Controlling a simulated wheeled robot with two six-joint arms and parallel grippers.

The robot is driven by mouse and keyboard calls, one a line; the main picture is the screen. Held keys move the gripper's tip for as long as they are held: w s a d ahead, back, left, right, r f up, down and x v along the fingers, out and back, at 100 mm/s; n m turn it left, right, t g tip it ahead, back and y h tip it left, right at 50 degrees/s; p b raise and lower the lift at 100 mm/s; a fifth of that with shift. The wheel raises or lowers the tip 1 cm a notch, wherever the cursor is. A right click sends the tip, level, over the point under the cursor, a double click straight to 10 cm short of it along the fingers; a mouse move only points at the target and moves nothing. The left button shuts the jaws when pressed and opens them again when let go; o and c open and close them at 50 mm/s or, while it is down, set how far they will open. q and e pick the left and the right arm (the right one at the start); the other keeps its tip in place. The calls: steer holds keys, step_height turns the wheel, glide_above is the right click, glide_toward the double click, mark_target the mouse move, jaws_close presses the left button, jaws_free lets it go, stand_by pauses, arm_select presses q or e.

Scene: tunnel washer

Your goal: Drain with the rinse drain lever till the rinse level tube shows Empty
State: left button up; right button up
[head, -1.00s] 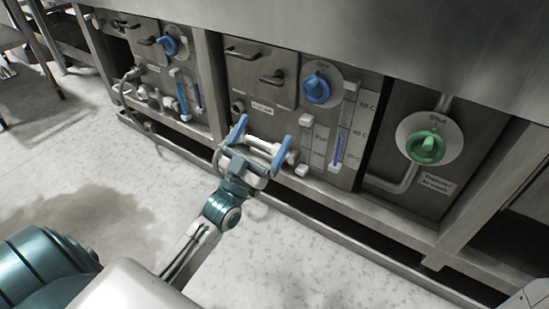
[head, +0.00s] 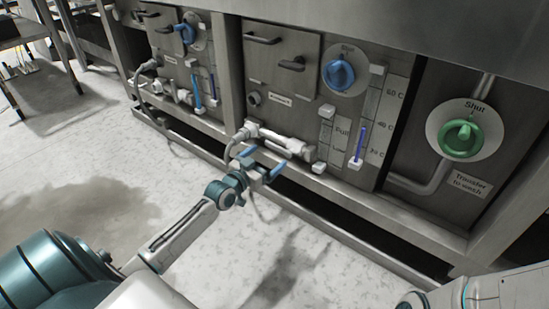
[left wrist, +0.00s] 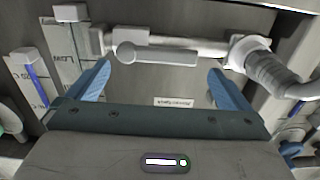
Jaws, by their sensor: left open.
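My left gripper (head: 262,161) is open and empty, just in front of and below the white drain pipe (head: 275,137) on the middle panel. In the left wrist view, the drain lever (left wrist: 158,56) is a pale bar lying along the pipe, beyond and between the blue fingers of my gripper (left wrist: 160,84). I see no contact. The level tube (head: 324,140) stands right of the pipe, beside a scale reading Full and Low. It also shows in the left wrist view (left wrist: 72,45). Its liquid level is too small to tell. My right gripper is out of view.
A blue knob (head: 338,75) is above the tube, and a blue-filled thermometer (head: 360,142) right of it. A green knob (head: 460,138) marked Shut is farther right. A similar panel with a blue knob (head: 186,33) is at left. The floor in front is open.

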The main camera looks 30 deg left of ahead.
mark_target(276, 149)
arm_select(q)
steer(key=w+b, duration=0.1)
steer(key=w, duration=0.2)
steer(key=shift+w+d+f+b, duration=0.15)
steer(key=shift+w+b, duration=0.25)
steer(key=shift+w+d, duration=0.1)
steer(key=shift+w, duration=0.55)
steer(key=shift+r, duration=0.2)
steer(key=shift+c, duration=0.2)
steer(key=c, duration=1)
